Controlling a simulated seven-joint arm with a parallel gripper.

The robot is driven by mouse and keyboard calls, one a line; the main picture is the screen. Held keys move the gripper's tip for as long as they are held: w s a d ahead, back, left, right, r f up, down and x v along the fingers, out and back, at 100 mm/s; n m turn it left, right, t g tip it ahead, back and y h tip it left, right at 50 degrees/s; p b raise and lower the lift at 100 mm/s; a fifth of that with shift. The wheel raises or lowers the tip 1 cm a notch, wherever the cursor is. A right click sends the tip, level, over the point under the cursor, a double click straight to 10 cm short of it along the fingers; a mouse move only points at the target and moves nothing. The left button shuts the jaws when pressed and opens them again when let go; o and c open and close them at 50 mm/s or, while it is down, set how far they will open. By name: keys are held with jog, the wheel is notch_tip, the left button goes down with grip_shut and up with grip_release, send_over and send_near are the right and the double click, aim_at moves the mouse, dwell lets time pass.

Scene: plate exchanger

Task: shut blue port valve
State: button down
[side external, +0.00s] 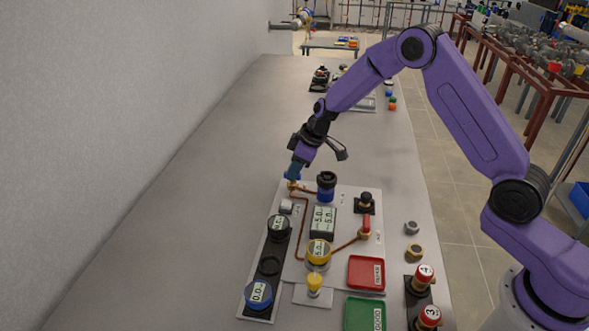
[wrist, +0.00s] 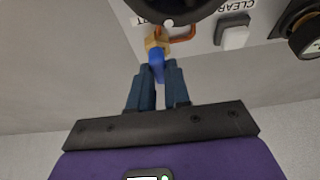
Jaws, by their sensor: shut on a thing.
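The blue port valve (wrist: 156,62) has a blue lever handle and a brass body (wrist: 157,42), seen in the wrist view at the panel's edge, joined to a copper pipe. My gripper (wrist: 164,72) has its blue-grey fingers shut on the blue handle. In the side view my gripper (side external: 293,174) reaches down to the back left corner of the white panel (side external: 346,195), where the fingers mostly hide the valve. A red-handled valve (side external: 365,228) stands at the panel's right side.
A red tray (side external: 367,273) and a green tray (side external: 364,314) lie in front. The bench left of the panel is clear up to the wall.

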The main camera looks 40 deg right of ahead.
jog(key=m, duration=0.2)
jog(key=m+h, duration=0.1)
jog(key=m, duration=0.1)
jog(key=shift+s+a+m+t+h, duration=0.1)
jog(key=shift+a+m+t+h, duration=0.05)
jog(key=shift+m+t+h, duration=0.2)
jog(key=m, duration=0.2)
jog(key=m+h, duration=0.1)
jog(key=m, duration=0.1)
jog(key=shift+a+h, duration=0.1)
jog(key=shift+h, duration=0.15)
jog(key=m+h, duration=0.1)
jog(key=m, duration=0.3)
jog(key=shift+a+m+h, duration=0.1)
jog(key=shift+m+h, duration=0.25)
jog(key=shift+h, duration=0.05)
jog(key=m+g+h, duration=0.1)
jog(key=m, duration=0.3)
jog(key=shift+a+m, duration=0.1)
jog(key=shift+m, duration=0.2)
jog(key=c, duration=1.1)
grip_release()
